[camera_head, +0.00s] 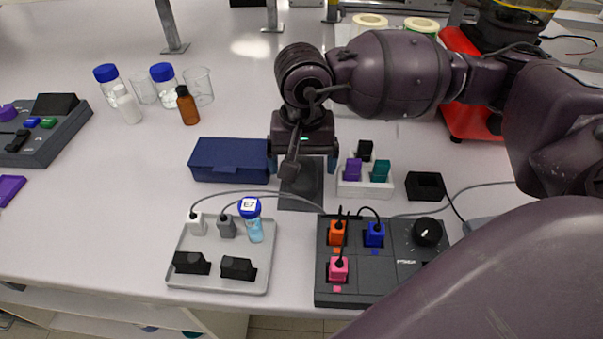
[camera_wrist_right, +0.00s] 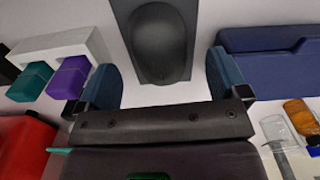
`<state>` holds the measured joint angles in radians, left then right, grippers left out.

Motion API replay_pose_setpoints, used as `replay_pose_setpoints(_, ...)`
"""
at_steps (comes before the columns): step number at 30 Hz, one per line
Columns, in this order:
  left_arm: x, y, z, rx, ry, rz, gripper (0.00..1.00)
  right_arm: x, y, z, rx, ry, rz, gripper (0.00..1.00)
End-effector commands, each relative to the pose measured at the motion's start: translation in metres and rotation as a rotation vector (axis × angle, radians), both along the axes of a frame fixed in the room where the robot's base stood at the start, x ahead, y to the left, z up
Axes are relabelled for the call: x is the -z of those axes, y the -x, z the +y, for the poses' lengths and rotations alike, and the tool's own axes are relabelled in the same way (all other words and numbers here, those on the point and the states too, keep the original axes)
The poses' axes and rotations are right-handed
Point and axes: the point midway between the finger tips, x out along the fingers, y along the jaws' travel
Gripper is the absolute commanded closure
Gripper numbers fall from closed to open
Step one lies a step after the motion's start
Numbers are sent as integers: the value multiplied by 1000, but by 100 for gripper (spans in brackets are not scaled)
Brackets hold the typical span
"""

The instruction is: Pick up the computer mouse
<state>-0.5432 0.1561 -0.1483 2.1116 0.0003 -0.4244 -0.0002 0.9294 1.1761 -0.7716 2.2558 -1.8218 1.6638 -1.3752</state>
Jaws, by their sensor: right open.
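The dark computer mouse (camera_wrist_right: 158,42) lies on a dark grey pad (camera_wrist_right: 122,12) in the right wrist view. In the head view the pad (camera_head: 300,203) shows below my right gripper, and the gripper largely hides the mouse. My right gripper (camera_head: 302,165) is open and empty, pointing down over the pad. In the right wrist view its two blue-grey fingers (camera_wrist_right: 162,84) stand apart, with the near end of the mouse between their lines. I cannot tell the exact height of the fingertips above the pad. My left gripper is out of view.
A blue case (camera_head: 229,160) is close left of the gripper. A white holder (camera_head: 365,187) with coloured plugs is close right. In front are a grey tray (camera_head: 219,284) and a dark panel (camera_head: 370,290) with cables. Bottles and beakers (camera_head: 198,85) stand behind left.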

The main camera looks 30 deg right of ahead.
Motion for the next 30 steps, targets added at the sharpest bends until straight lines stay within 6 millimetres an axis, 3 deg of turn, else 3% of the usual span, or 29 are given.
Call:
replay_pose_setpoints(1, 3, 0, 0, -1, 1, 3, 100, 10, 0, -1, 0, 0, 6, 7)
replay_pose_setpoints(6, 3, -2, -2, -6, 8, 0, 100, 25, 0, -1, 0, 0, 4, 7)
replay_pose_setpoints(14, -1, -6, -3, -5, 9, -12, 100, 26, -1, -1, 0, 0, 0, 7)
replay_pose_setpoints(25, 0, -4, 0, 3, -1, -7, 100, 26, -1, -1, 0, 0, 0, 61)
replay_pose_setpoints(30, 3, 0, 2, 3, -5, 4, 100, 26, -1, -1, 0, 0, 0, 62)
